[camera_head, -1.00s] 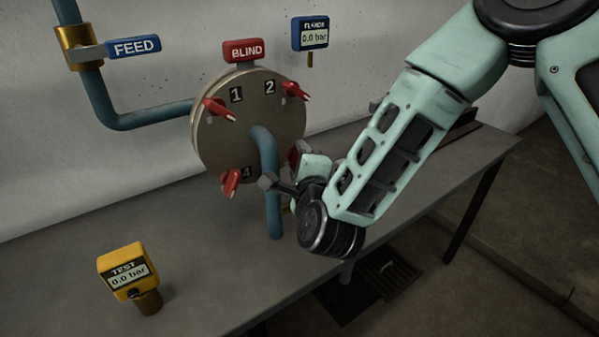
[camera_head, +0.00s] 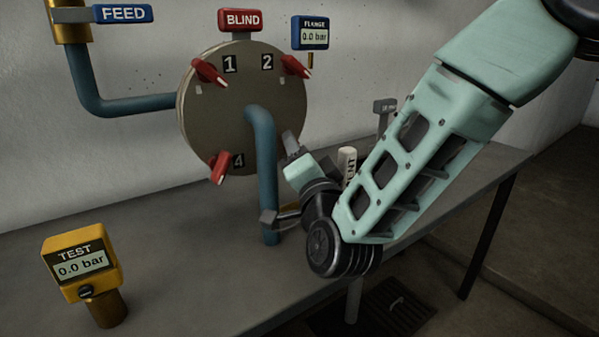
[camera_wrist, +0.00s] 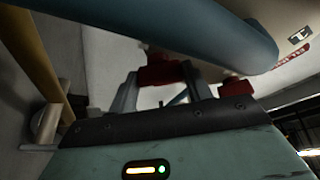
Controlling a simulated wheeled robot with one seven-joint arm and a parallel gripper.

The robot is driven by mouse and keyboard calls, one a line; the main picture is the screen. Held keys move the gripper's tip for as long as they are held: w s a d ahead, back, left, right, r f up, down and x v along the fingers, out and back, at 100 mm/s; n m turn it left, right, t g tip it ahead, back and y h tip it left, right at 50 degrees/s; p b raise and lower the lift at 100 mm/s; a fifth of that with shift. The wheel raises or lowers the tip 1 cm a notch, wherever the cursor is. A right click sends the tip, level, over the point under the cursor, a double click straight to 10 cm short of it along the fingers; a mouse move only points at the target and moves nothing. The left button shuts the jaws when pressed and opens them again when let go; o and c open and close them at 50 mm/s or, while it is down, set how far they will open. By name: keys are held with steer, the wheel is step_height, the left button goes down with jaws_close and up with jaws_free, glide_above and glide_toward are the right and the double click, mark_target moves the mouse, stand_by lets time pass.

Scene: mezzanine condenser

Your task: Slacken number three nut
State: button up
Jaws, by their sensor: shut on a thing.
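The round flange (camera_head: 215,125) stands upright under a red BLIND sign (camera_head: 240,20). Red-handled nuts show by labels 1 (camera_head: 208,72), 2 (camera_head: 295,67) and 4 (camera_head: 220,168). The lower right spot, where number three would sit, is hidden behind my gripper (camera_head: 290,145) in the head view. In the wrist view my gripper (camera_wrist: 162,84) has its two fingers on either side of a red nut (camera_wrist: 160,70), shut on it. This appears to be number three; its label is not readable. Another red nut (camera_wrist: 237,88) shows to the right.
A blue pipe (camera_head: 265,170) bends down from the flange's middle, close beside my gripper. A yellow TEST gauge (camera_head: 80,262) and a blue FLANGE gauge (camera_head: 310,35) read 0.0 bar. A white cylinder (camera_head: 347,158) stands behind my arm. The bench's (camera_head: 170,275) front middle is clear.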

steer(key=shift+f+n+y+b, duration=0.2)
steer(key=shift+n+y+b, duration=0.4)
steer(key=shift+n+b, duration=0.6)
steer(key=shift+r+n, duration=0.1)
steer(key=shift+n, duration=0.2)
steer(key=o, duration=1)
steer(key=b+v, duration=1.6)
steer(key=v, duration=0.1)
steer(key=shift+s+b, duration=0.2)
steer(key=shift+b, duration=0.2)
